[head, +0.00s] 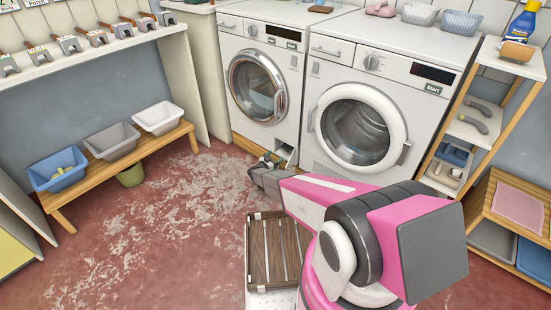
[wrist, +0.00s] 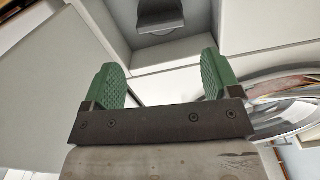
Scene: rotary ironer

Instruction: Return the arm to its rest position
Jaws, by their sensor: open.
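My pink and dark grey arm (head: 390,235) reaches from the lower right toward the washing machines. My gripper (head: 270,158) is at its far end, low in front of the left machine (head: 258,85), near its bottom corner. In the wrist view my gripper (wrist: 165,82) shows two green ribbed fingers, wide apart with nothing between them. Beyond the fingers is a pale machine front with an open recess holding a dark grey part (wrist: 160,15). Whether the fingers touch the machine cannot be told.
A wooden slatted crate (head: 275,250) sits below the arm. The right machine (head: 365,110) stands behind the arm, its round door shut. A low bench (head: 180,137) with several tubs is at the left, a shelf rack (head: 480,135) at the right. The red floor at left centre is clear.

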